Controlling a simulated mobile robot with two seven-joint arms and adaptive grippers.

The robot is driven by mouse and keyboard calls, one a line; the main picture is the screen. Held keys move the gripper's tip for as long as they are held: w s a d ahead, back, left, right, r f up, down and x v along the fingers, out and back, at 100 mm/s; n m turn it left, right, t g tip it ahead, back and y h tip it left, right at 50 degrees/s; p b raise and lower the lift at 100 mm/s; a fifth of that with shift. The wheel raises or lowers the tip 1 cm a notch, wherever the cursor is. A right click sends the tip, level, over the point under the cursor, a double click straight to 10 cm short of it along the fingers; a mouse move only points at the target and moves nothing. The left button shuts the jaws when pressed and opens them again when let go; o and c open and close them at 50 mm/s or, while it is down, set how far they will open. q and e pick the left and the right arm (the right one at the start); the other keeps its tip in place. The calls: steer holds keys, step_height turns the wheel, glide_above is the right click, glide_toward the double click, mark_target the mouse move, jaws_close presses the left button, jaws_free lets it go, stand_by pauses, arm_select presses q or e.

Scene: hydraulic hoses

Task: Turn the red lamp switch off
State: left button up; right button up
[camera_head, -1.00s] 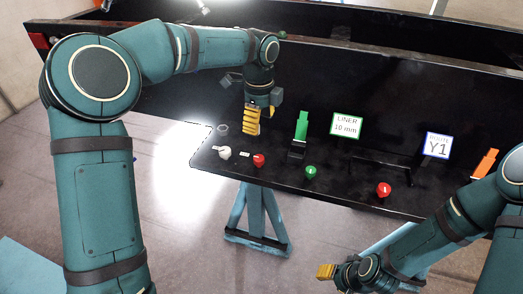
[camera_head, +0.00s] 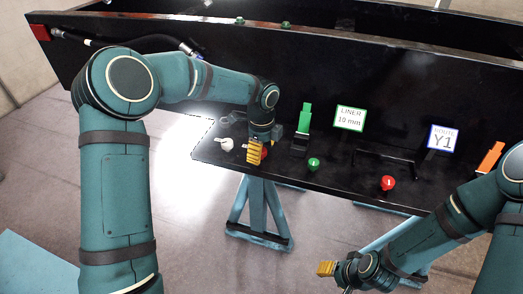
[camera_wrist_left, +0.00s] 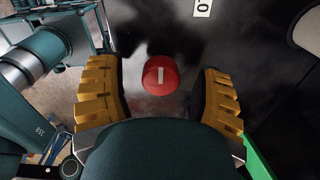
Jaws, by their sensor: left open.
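A red knob (camera_wrist_left: 161,75) with a white bar mark sits between the two yellow fingers of my left gripper (camera_wrist_left: 162,95) in the left wrist view. The fingers are open, with a gap on each side of the knob. In the head view my left gripper (camera_head: 254,152) is at the left part of the black panel and hides most of this knob. A second red knob (camera_head: 387,183) is farther right on the panel. My right gripper (camera_head: 326,269) is low in front of the panel, apart from it; its finger opening is not clear.
A green upright lever (camera_head: 303,125), a LINER sign (camera_head: 349,119) and a Y1 sign (camera_head: 443,139) stand farther back. A white label (camera_wrist_left: 203,8) lies beyond the knob.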

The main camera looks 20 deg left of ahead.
arm_select(q)
jaws_close()
steer(key=shift+n, duration=0.4)
steer(key=n, duration=0.3)
steer(key=shift+n, duration=0.4)
steer(key=n, duration=1.3)
steer(key=shift+n, duration=0.3)
